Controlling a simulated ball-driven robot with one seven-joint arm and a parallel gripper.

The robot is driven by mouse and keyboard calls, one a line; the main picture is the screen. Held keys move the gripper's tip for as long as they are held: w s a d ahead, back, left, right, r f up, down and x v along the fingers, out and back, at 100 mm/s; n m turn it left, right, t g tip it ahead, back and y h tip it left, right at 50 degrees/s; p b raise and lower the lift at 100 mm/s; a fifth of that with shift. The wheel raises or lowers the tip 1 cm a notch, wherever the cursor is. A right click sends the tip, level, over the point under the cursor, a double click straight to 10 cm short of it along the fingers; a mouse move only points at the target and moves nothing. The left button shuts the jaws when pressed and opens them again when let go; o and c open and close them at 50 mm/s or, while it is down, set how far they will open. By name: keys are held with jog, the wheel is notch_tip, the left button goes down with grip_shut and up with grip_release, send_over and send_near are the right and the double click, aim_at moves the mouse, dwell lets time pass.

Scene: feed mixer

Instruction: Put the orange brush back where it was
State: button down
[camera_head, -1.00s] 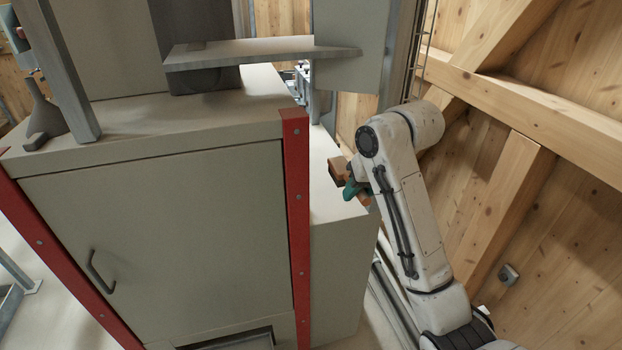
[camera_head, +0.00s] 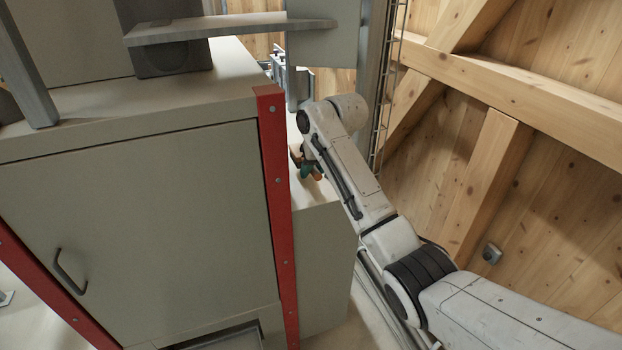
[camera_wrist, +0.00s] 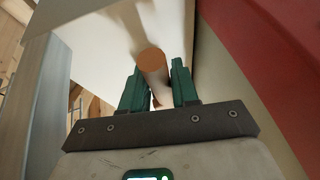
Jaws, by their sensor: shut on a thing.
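My gripper (camera_wrist: 157,88) has green fingers, which are closed on either side of the orange brush (camera_wrist: 152,64) in the wrist view. The brush's round orange end faces the camera, and the rest of it is partly hidden between the fingers. In the head view my gripper (camera_head: 307,169) is small and partly behind my arm. Orange-brown parts of the brush (camera_head: 296,157) show beside it. They are just above or at the low grey box (camera_head: 318,225), right of the red post; I cannot tell whether the brush touches it.
The red post (camera_head: 276,190) and the large grey cabinet (camera_head: 140,220) stand close on the left of my gripper. A metal shelf plate (camera_head: 230,28) juts out above the cabinet. A wooden wall with beams (camera_head: 520,100) is on the right.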

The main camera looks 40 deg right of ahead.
jog(key=shift+w+d+f, duration=0.1)
jog(key=shift+w+f, duration=0.25)
jog(key=shift+w+f+p, duration=0.15)
jog(key=shift+f+p, duration=0.5)
jog(key=shift+f, duration=1.1)
jog(key=shift+f, duration=0.15)
jog(key=c, duration=0.8)
grip_release()
jog(key=shift+c, duration=0.2)
